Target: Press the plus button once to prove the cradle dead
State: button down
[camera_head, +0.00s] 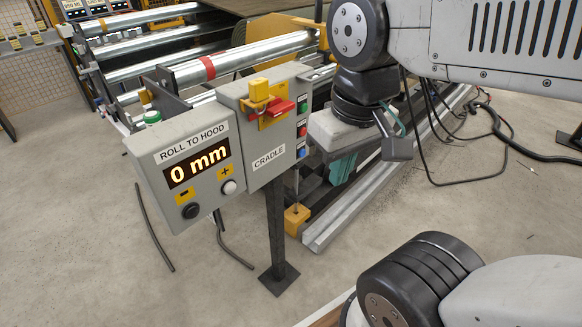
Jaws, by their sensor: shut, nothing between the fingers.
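The plus button (229,187) is a white round button under a yellow plus label on a grey panel (147,163) marked "ROLL TO HOOD". The panel's display (197,167) reads "0 mm". A black minus button (190,211) sits to its left. Beside it, the grey "CRADLE" box (254,178) carries a red switch handle (279,109) on a yellow plate, with a yellow block (259,90) on it that looks like a padlock. My gripper (342,172) points down to the right of the cradle box, apart from the plus button. Its teal fingers are shut and empty.
Green, red and blue buttons (302,131) line the cradle box's right side. A dark post (276,225) holds up the boxes. Steel rollers (240,58) and a metal rail (375,185) lie behind. The floor in front is open, with loose dark cables (153,228).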

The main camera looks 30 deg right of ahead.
aim_at(230, 188)
jog(key=z, duration=1.65)
jog(key=k, duration=0.4)
jog(key=u, duration=1)
